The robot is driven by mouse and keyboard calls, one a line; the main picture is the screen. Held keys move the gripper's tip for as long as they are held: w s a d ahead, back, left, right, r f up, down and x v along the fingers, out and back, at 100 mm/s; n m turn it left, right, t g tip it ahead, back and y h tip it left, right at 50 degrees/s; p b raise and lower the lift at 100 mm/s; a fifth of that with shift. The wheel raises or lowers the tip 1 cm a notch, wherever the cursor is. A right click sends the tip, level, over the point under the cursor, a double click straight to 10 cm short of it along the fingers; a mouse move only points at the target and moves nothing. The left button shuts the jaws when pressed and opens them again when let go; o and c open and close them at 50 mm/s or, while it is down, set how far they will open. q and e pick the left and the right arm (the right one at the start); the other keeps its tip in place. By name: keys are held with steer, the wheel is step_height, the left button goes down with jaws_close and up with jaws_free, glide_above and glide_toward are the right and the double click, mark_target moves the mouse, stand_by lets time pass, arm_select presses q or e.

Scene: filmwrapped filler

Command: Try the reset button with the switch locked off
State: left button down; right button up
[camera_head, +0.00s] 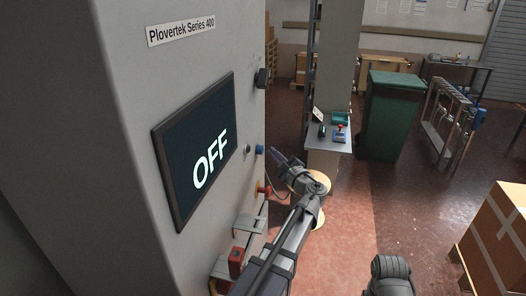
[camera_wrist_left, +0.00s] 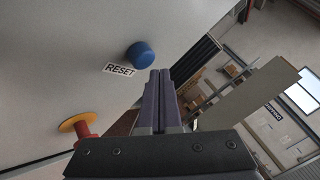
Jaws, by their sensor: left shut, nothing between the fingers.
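The blue reset button (camera_head: 259,149) sticks out from the cabinet's right-hand face. In the left wrist view the blue button (camera_wrist_left: 140,55) is above a RESET label (camera_wrist_left: 119,70). My left gripper (camera_head: 275,155) is shut and empty, its tips close to the blue button but apart from it. Its closed fingers show in the wrist view (camera_wrist_left: 158,75), to the right of the button. The screen (camera_head: 205,150) reads OFF. A red item (camera_head: 236,262) sits low on the cabinet beside my left arm; whether it is the locked switch is unclear. My right gripper's fingers are out of view.
A red button on a yellow collar (camera_wrist_left: 85,130) sits below the blue one; it also shows in the head view (camera_head: 264,190). A small shelf (camera_head: 328,135) with items, a green bin (camera_head: 392,115) and a taped carton (camera_head: 495,240) stand to the right. The floor between is open.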

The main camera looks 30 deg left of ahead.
arm_select(q)
steer(key=shift+a, duration=0.15)
steer(key=shift+s+a, duration=0.1)
steer(key=shift+a, duration=0.15)
steer(key=shift+s+a, duration=0.25)
steer(key=shift+a, duration=0.6)
stand_by(1.2)
steer(key=shift+d, duration=0.1)
steer(key=shift+w+d, duration=0.2)
steer(key=shift+d, duration=0.4)
steer(key=shift+w+d, duration=0.15)
steer(key=shift+d, duration=0.4)
steer(key=d, duration=0.2)
steer(key=w+d, duration=0.1)
steer(key=d, duration=0.1)
steer(key=shift+w+d, duration=0.1)
steer(key=shift+d, duration=0.3)
stand_by(0.5)
